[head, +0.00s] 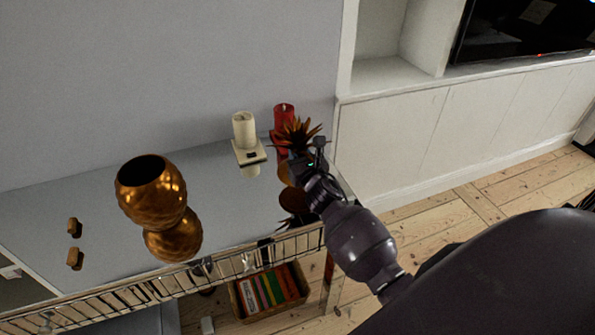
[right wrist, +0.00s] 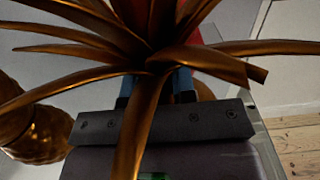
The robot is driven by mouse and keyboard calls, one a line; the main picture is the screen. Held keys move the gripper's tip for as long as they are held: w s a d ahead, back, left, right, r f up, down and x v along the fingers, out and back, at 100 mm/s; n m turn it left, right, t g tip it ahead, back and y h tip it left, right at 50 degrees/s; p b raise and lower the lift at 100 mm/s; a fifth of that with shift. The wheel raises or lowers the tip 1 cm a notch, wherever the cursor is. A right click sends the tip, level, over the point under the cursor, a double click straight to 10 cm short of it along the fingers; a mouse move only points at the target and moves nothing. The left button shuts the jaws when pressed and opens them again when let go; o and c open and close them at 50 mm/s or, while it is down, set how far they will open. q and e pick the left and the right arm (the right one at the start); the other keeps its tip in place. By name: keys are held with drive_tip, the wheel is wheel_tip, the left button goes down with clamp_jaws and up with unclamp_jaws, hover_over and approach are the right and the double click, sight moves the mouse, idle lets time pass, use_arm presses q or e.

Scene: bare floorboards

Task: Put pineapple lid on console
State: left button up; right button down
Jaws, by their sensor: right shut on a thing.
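The pineapple lid (head: 298,132), a crown of pointed copper-gold leaves, is over the right end of the console (head: 85,195), which has a mirror-like top. My right gripper (head: 307,160) is shut on the lid below its leaves. In the right wrist view the lid's leaves (right wrist: 150,60) spread across the picture and partly hide the gripper (right wrist: 155,90). The lid's reflection shows below it; I cannot tell whether it touches the top. The open gold pineapple body (head: 150,190) stands upright on the console's left part, apart from the lid. My left gripper is not in view.
A cream candle (head: 244,130) on a small stand and a red candle (head: 284,116) stand at the back, close to the lid. A crate of books (head: 268,292) is below. The console's middle is clear.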

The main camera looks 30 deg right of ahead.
wheel_tip(320, 180, down, 4)
drive_tip(key=shift+f+b, duration=0.25)
drive_tip(key=shift+b, duration=0.5)
drive_tip(key=shift+f, duration=0.3)
drive_tip(key=c, duration=1)
unclamp_jaws()
drive_tip(key=shift+o, duration=0.3)
